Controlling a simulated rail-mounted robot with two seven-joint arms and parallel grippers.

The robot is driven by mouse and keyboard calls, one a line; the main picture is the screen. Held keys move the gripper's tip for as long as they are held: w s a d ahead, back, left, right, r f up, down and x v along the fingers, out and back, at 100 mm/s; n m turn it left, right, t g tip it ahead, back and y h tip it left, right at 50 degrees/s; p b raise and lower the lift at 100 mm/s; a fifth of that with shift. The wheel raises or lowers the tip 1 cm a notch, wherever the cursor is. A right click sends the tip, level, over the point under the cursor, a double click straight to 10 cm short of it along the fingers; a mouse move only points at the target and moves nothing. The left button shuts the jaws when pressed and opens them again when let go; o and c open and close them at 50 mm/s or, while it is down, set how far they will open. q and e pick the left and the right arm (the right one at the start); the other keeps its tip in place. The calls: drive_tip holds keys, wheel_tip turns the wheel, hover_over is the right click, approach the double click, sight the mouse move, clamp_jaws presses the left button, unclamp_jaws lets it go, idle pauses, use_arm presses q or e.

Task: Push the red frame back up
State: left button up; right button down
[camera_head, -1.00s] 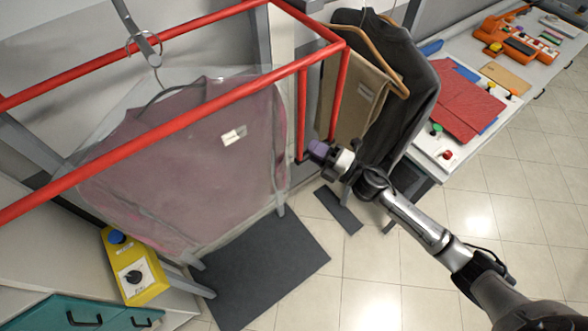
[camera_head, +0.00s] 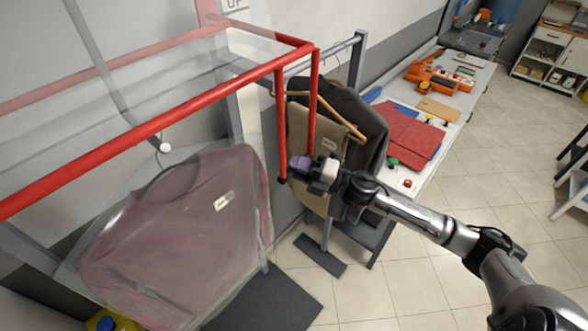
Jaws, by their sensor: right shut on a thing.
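The red frame (camera_head: 170,122) is a rectangle of red bars high over the bagged garment, with two short bars hanging down at its right end. My right gripper (camera_head: 301,165), with a purple tip, is shut on the red frame at the lower end of these bars; the exact contact is partly hidden by the fingers. A pink-mauve garment (camera_head: 180,240) under clear film hangs below and left of the frame. A sign reading "UP" (camera_head: 235,4) is on the wall at the top. My left gripper is not in view.
A beige garment and a dark jacket (camera_head: 372,150) hang on a rail right behind my gripper. A long table (camera_head: 455,98) with a red folded cloth (camera_head: 405,135) runs to the back right. A dark mat (camera_head: 265,305) lies below.

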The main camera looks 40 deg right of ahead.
drive_tip(key=shift+r, duration=0.45)
drive_tip(key=c, duration=1)
unclamp_jaws()
drive_tip(key=shift+f, duration=0.1)
drive_tip(key=shift+f, duration=0.1)
drive_tip(key=shift+s+d+f+b, duration=0.2)
drive_tip(key=shift+s+f+b, duration=0.05)
drive_tip(key=shift+s+b, duration=0.05)
drive_tip(key=shift+b+v, duration=2.35)
drive_tip(key=shift+v, duration=4.15)
drive_tip(key=shift+r, duration=0.15)
